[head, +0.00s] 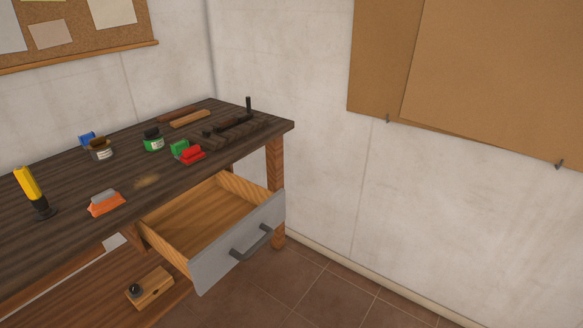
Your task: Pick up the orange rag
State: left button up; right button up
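An orange object with a pale grey upper part (106,202) lies on the dark wooden workbench (60,185), near its front edge and left of the open drawer. It is the only orange item on the bench top, but its shape is too small to tell for certain that it is the rag. Nothing touches it. Neither of my grippers shows in the head view.
A grey-fronted drawer (215,258) stands open and empty. A yellow-and-black tool (30,187) stands left of the orange object. Jars (153,139), red (190,154) and green items, and a dark tool (232,128) stand farther back. Tiled floor (320,295) is clear.

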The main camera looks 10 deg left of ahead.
aim_at(104, 202)
jog(key=z, duration=0.45)
jog(key=i, duration=1.45)
jog(key=u, duration=1.05)
